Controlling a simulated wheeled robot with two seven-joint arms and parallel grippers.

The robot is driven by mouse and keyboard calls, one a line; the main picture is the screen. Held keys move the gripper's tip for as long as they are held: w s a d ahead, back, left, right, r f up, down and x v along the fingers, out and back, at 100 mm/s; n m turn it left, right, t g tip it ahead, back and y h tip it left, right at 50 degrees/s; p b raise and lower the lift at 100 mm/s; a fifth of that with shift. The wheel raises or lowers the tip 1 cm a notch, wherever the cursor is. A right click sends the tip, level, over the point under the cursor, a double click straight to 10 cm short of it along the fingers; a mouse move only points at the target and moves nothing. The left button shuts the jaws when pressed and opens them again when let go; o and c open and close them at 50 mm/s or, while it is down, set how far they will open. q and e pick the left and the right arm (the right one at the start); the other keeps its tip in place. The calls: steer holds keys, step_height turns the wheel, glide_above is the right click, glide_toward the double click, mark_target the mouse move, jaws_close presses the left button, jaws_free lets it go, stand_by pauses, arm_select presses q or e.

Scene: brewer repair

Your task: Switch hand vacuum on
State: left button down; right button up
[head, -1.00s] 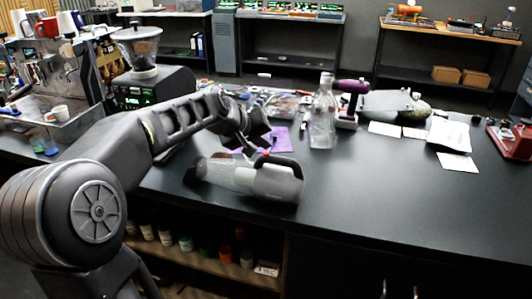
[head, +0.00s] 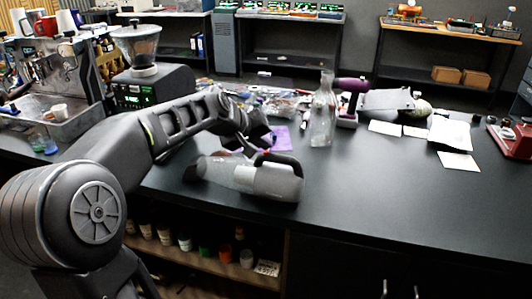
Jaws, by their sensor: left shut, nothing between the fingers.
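The hand vacuum (head: 274,182) lies on its side on the dark counter, grey with a black handle and a smoky nozzle end pointing left. A small red spot (head: 262,153) shows at the front of its handle. My left gripper (head: 246,153) is shut and empty. Its fingertips are just above the vacuum's top, close to the red spot; I cannot tell whether they touch it. The gripper and wrist hide part of the counter behind. My right gripper is not in view.
A clear glass bottle (head: 323,112) stands behind the vacuum, with a purple-handled tool (head: 350,86) beside it. White papers (head: 459,161) lie to the right. A grinder (head: 143,70) and espresso machine (head: 52,75) stand at left. The counter's front right is clear.

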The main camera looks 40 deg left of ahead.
mark_target(263, 157)
arm_select(q)
steer(key=shift+f, duration=0.15)
stand_by(0.4)
steer(key=shift+r+p, duration=0.3)
steer(key=shift+r, duration=0.35)
step_height(263, 157, up, 6)
steer(key=p, duration=0.4)
steer(key=shift+p, duration=0.3)
